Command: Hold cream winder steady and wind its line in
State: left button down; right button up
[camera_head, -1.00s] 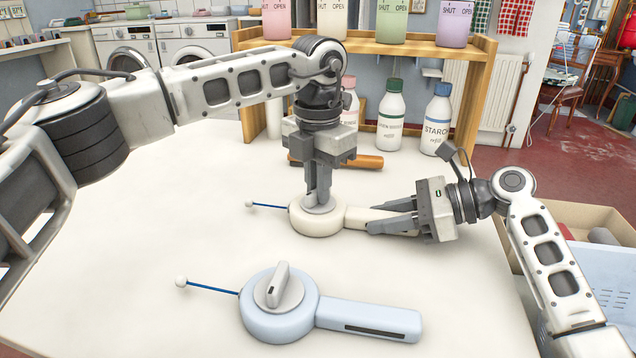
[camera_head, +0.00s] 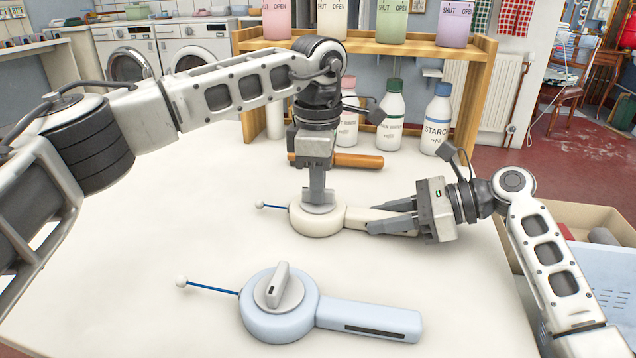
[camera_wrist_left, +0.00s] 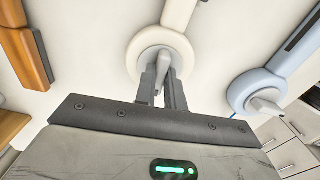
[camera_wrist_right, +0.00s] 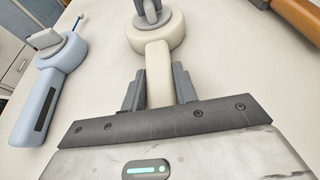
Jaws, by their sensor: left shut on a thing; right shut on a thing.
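The cream winder (camera_head: 318,226) lies flat on the white table, its round drum to the left and its handle to the right. My left gripper (camera_head: 318,198) points down from above and is shut on the grey knob (camera_wrist_left: 162,68) on the drum's top. My right gripper (camera_head: 392,216) comes from the right and is shut on the cream handle, which sits between its fingers in the right wrist view (camera_wrist_right: 159,75). A short blue line (camera_head: 275,207) with a white bead (camera_head: 259,204) at its end sticks out of the drum's left side.
A light blue winder (camera_head: 278,318) lies nearer the front, its line and bead (camera_head: 181,281) out to the left. The table's left part is clear.

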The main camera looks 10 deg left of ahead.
pick_arm(q)
jog(key=m, duration=1.1)
jog(key=shift+m, duration=0.4)
pick_arm(e)
jog(key=shift+f, duration=0.1)
pick_arm(q)
jog(key=m, duration=0.5)
pick_arm(e)
jog(key=shift+d, duration=0.1)
pick_arm(q)
jog(key=m, duration=0.5)
jog(key=shift+m, duration=0.4)
jog(key=c, duration=1.5)
grip_release()
jog(key=shift+o, duration=0.2)
notch_tip(320, 180, up, 12)
